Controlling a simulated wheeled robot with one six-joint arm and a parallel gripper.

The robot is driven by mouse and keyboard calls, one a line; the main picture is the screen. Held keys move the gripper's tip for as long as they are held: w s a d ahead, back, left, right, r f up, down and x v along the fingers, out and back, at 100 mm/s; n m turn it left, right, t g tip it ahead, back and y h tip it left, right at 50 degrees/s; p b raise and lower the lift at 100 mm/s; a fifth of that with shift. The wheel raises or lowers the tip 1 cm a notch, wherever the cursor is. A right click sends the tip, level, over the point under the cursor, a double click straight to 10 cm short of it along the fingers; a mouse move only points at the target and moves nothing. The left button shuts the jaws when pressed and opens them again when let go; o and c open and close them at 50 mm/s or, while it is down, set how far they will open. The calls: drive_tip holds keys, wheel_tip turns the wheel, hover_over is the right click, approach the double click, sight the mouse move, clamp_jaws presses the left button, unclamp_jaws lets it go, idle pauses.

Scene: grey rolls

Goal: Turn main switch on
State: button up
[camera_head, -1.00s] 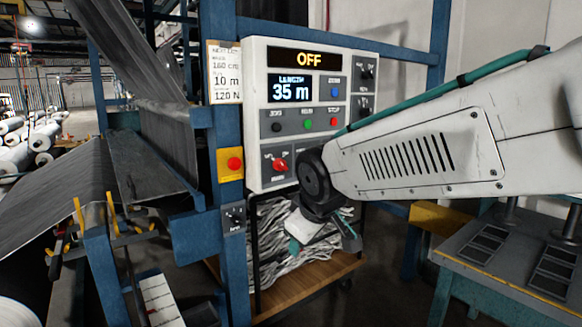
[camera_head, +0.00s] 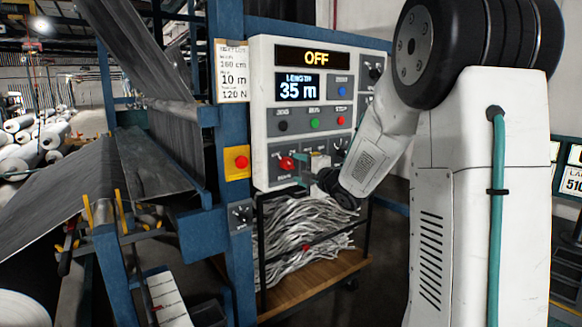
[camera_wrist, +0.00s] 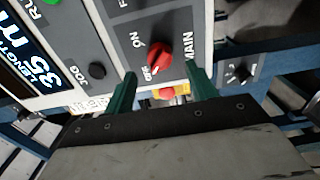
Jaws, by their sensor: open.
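The main switch is a red rotary knob (camera_head: 287,162) at the lower left of the white control panel (camera_head: 259,110). In the wrist view the red knob (camera_wrist: 158,60) sits beside the labels ON and MAIN; its exact setting is hard to read. The panel's top display (camera_head: 317,58) reads OFF. My gripper (camera_head: 303,170) is just right of the knob in the head view, close to the panel face. In the wrist view my gripper (camera_wrist: 164,75) is open, its green fingers on either side of the knob's line, with nothing between them that I can see gripped.
Black, green and red buttons (camera_head: 315,124) sit above the switch. A red emergency button on a yellow box (camera_head: 237,162) is on the blue post to the left, with a small dial box (camera_head: 240,215) below. A cart of grey yarn (camera_head: 300,235) stands under the panel.

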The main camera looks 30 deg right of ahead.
sight(291, 166)
drive_tip(key=shift+w+a, duration=0.1)
drive_tip(key=shift+w, duration=2.25)
drive_tip(key=c, duration=1)
